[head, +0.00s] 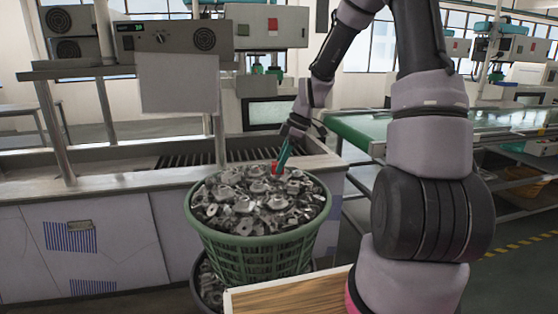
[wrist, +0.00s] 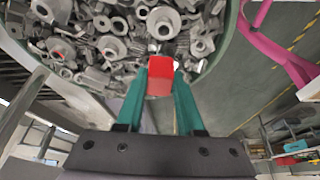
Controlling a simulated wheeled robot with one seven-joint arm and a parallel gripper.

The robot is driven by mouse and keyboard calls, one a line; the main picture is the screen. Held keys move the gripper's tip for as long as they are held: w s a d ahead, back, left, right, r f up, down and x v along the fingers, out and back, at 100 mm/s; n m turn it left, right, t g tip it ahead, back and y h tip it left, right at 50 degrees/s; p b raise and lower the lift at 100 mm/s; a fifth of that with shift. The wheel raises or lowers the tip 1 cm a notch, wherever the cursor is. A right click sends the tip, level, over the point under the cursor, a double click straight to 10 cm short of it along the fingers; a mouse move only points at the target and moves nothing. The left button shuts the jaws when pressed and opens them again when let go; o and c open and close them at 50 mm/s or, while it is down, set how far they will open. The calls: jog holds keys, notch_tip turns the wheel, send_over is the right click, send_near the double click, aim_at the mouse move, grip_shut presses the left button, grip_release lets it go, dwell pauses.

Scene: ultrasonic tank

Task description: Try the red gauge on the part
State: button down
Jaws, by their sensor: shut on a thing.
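The red gauge (wrist: 160,76) is a small red block between the teal fingers of my gripper (wrist: 161,88) in the wrist view. My gripper is shut on it. In the head view, the red gauge (head: 275,168) shows at the tips of my gripper (head: 279,164), low over the heap at the back of the basket. Grey metal parts (head: 245,203) fill the green basket (head: 255,252). A round flanged part (wrist: 163,22) lies just beyond the gauge in the wrist view. I cannot tell whether the gauge touches a part.
The steel tank (head: 110,185) stands behind and left of the basket, with a control box (head: 165,38) above it. A wooden surface (head: 290,298) is at the front. A green conveyor (head: 420,128) runs to the right. A pink tube (wrist: 278,50) shows in the wrist view.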

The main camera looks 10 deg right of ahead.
jog(key=shift+s+f, duration=0.2)
jog(key=shift+f, duration=3)
jog(key=shift+f, duration=0.3)
jog(key=shift+r, duration=0.2)
jog(key=shift+r, duration=1.35)
jog(key=shift+f, duration=0.1)
jog(key=shift+f, duration=1.15)
jog(key=shift+f, duration=0.2)
jog(key=shift+r, duration=1.45)
